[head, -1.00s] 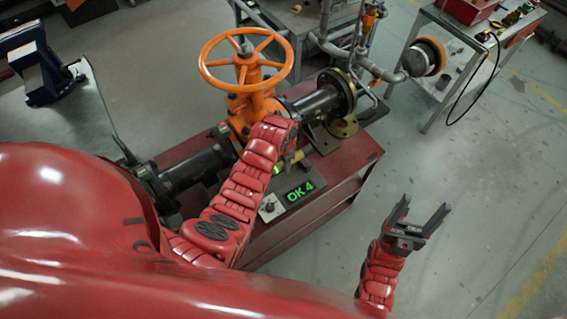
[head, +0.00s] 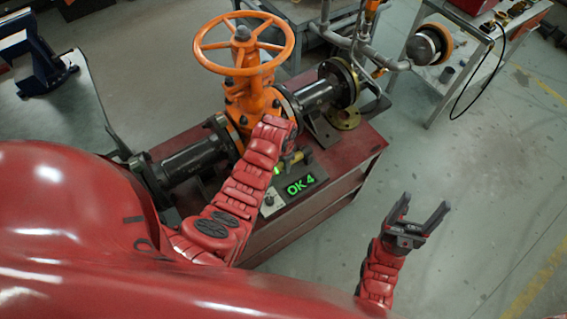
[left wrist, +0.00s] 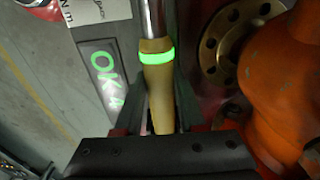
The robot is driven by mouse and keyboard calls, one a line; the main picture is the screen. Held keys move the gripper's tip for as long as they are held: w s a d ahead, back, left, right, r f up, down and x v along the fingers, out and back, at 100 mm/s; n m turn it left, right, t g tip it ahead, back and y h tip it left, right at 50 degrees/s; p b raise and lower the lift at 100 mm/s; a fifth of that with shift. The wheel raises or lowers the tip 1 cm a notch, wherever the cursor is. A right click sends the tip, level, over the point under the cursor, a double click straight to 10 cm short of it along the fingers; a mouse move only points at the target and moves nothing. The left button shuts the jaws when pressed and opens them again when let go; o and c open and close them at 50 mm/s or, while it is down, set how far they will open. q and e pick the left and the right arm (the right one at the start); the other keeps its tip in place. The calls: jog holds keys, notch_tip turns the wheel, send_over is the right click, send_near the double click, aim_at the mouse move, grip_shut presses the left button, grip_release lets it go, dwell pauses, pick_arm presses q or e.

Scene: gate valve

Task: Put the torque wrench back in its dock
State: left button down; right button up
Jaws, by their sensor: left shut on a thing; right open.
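The torque wrench has a yellow handle (left wrist: 158,90) with a glowing green ring and a bright metal shaft, seen in the left wrist view. My left gripper (left wrist: 160,118) is shut on this handle. In the head view the handle (head: 294,158) shows just past my left wrist, above the red bench; the left fingers are hidden there. My right gripper (head: 419,222) is open and empty, over the floor right of the bench. I cannot make out which part is the dock.
A display (head: 301,186) reading "OK 4" sits on the red bench (head: 345,158). The orange gate valve (head: 243,92) and its dark flanged pipes stand close behind my left arm. A brass flange (left wrist: 224,45) lies near the wrench. A grey cart (head: 462,45) stands at upper right.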

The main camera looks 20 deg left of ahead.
pick_arm(q)
jog(key=shift+r, duration=0.1)
jog(key=shift+c, duration=2.1)
grip_release()
jog(key=shift+r, duration=0.45)
notch_tip(320, 180, up, 8)
jog(key=shift+s+r+b, duration=0.1)
jog(key=shift+s+b, duration=0.05)
jog(key=shift+b, duration=0.8)
notch_tip(320, 180, up, 8)
jog(key=p, duration=0.7)
jog(key=shift+s, duration=0.3)
jog(key=shift+r, duration=0.1)
